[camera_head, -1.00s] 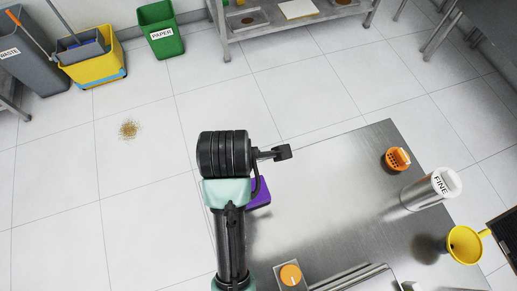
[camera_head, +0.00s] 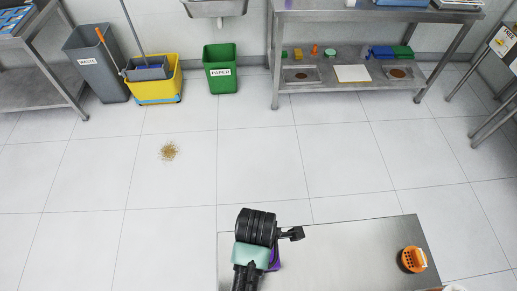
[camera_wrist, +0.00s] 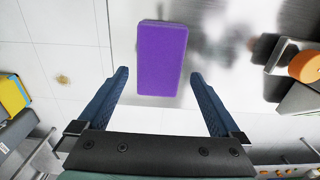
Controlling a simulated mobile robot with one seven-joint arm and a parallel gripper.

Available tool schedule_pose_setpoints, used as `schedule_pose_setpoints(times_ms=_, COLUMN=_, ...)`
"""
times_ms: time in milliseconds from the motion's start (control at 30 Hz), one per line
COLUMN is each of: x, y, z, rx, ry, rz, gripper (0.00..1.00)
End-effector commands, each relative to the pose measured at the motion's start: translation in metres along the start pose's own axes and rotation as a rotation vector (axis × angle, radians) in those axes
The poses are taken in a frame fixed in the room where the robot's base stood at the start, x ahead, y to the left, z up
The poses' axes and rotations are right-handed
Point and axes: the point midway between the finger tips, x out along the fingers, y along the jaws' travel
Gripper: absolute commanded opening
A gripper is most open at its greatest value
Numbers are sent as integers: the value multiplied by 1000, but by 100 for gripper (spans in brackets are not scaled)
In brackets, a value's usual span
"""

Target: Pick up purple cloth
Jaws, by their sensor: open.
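The purple cloth (camera_wrist: 162,58) is a flat rectangular purple block lying on the steel table (camera_head: 345,250), near its left edge. In the head view only a sliver of the cloth (camera_head: 275,258) shows, mostly hidden by my arm. My gripper (camera_wrist: 160,88) is open and empty. In the wrist view its two blue fingers stand to the left and right of the cloth's near end, with the cloth ahead of them in the picture. I cannot tell the height between the fingers and the cloth. My gripper (camera_head: 291,234) also shows in the head view, above the table.
An orange perforated container (camera_head: 412,260) stands on the table's right side. On the floor are a green paper bin (camera_head: 220,72), a yellow mop bucket (camera_head: 153,86), a grey waste bin (camera_head: 97,65) and a brown spill (camera_head: 169,151). The floor between is clear.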

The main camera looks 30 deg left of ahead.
Motion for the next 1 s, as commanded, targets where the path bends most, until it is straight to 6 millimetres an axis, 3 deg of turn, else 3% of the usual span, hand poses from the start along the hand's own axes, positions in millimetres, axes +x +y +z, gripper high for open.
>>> schedule_pose_setpoints(times_ms=400, x=46, y=0, z=3, rx=1, ry=1, rz=-2, gripper=100)
schedule_pose_setpoints(times_ms=700, x=49, y=0, z=4, rx=1, ry=0, rz=1, gripper=98)
schedule_pose_setpoints(times_ms=1000, x=49, y=0, z=4, rx=1, ry=0, rz=0, gripper=44)
